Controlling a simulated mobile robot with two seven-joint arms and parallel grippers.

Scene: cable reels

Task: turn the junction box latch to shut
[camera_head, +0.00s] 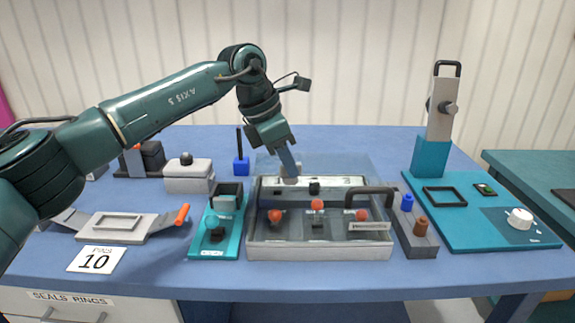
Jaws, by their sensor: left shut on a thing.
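My left gripper (287,163) points down at the back edge of a grey open-topped box (320,253) in the middle of the table. It is shut on a small beige piece (290,180), which seems to be the latch; the fingers hide part of it. A clear, see-through panel or cover (345,165) shows behind the box. Inside the box are several red knobs (317,205) and a pale back strip with a small black piece (314,188). I cannot tell which way the latch is turned. My right gripper is not in view.
A dark handle (372,190) rises over the box's right side. A teal tray (208,250) stands close left, a grey block with pegs (415,235) close right. A teal board (470,235) with an upright post lies farther right. A white box (188,177) stands back left.

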